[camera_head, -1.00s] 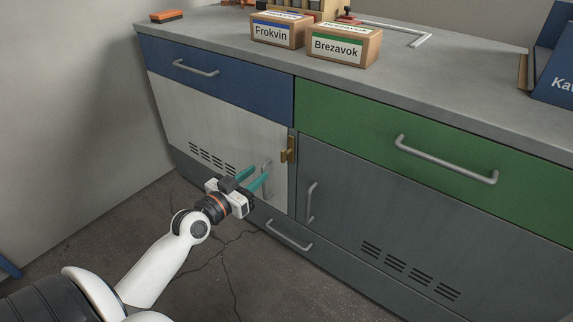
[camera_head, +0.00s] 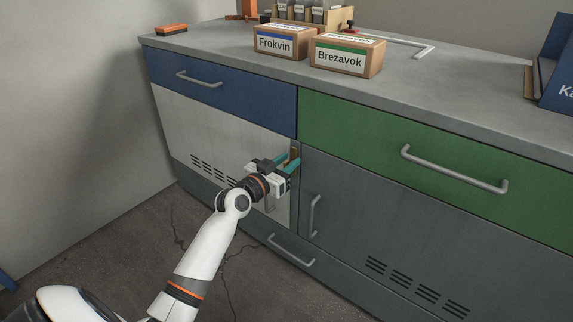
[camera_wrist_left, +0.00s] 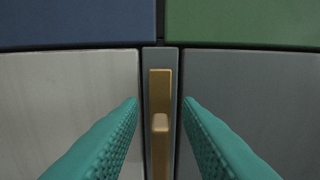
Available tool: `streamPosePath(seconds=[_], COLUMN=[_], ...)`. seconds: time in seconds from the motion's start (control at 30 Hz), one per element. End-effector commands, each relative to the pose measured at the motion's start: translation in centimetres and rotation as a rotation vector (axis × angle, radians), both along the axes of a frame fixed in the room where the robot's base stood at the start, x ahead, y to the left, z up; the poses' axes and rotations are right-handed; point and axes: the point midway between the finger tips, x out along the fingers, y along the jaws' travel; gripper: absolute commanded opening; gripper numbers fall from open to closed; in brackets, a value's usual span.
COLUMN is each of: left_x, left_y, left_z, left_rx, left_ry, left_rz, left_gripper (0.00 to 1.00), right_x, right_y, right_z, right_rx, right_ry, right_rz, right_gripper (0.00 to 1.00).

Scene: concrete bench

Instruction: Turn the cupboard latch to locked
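The brass cupboard latch (camera_wrist_left: 160,123) is on the narrow post between the white door (camera_wrist_left: 70,110) and the grey door (camera_wrist_left: 235,90). In the left wrist view its plate stands upright, with a lighter knob in the middle. In the head view the latch (camera_head: 294,154) is mostly hidden behind my left gripper. My left gripper (camera_head: 288,160) is open, its teal fingers pointing at the cupboard front. In the left wrist view the fingers (camera_wrist_left: 160,105) stand on either side of the latch, with gaps to it. Whether it is locked I cannot tell. My right gripper is not in view.
A blue drawer (camera_head: 220,95) and a green drawer (camera_head: 420,150) with a protruding bar handle (camera_head: 455,170) are above the doors. The grey door's handle (camera_head: 313,215) sticks out close by. Boxes (camera_head: 346,56) stand on the bench top (camera_head: 450,90).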

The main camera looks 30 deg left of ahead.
Motion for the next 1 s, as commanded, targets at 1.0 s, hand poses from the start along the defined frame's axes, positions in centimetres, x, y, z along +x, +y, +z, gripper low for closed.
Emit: streamPosePath(seconds=[1.0], left_x=[0.10], left_y=[0.21], left_z=[0.16], left_rx=[-0.123], left_ry=[0.011], left_rz=[-0.001], left_gripper=[0.00], right_x=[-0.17], right_y=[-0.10], right_z=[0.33], right_rx=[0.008], right_ry=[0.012], right_rz=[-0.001], right_gripper=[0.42])
